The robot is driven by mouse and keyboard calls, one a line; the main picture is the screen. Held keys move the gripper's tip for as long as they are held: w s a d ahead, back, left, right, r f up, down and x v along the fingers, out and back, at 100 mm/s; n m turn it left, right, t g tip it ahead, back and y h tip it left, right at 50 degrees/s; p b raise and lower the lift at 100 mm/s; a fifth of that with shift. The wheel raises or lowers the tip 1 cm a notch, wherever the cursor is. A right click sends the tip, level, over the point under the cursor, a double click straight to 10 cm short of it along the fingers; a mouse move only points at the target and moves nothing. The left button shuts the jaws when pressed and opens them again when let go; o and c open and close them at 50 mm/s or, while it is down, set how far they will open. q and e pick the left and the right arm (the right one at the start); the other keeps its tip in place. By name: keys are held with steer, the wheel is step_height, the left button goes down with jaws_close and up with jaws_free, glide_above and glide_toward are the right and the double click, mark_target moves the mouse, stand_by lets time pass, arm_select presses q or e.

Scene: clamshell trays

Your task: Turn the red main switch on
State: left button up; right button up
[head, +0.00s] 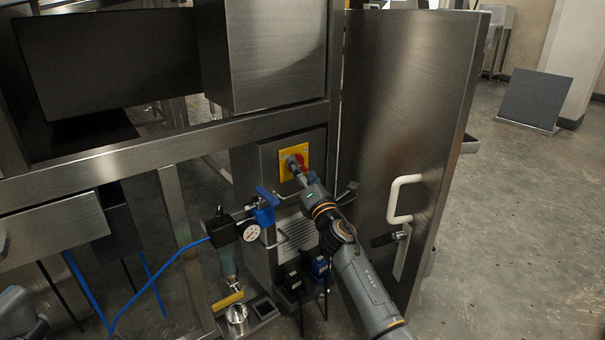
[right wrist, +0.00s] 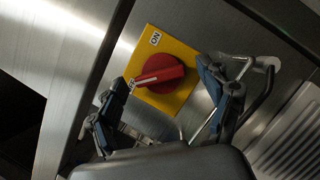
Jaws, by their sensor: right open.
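The red main switch (right wrist: 160,72) is a round knob with a raised handle on a yellow plate (right wrist: 180,95). In the right wrist view its handle points toward the plate's left corner, away from the ON label at the upper corner. The switch also shows in the head view (head: 302,160), on a steel box, partly hidden by my gripper. My right gripper (right wrist: 163,73) is open, with one finger on each side of the knob. I cannot tell whether either finger touches it. Part of my left arm shows at the lower left of the head view; its gripper is not visible.
An open steel door (head: 405,110) with a white handle (head: 394,200) stands right of my right arm. A blue valve handle (head: 268,196) and a pressure gauge (head: 251,232) sit left of the gripper. A steel frame beam (head: 180,150) runs above the switch.

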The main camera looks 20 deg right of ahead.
steer(key=shift+w, duration=0.2)
steer(key=c, duration=1.2)
steer(key=shift+o, duration=0.2)
steer(key=shift+r, duration=0.1)
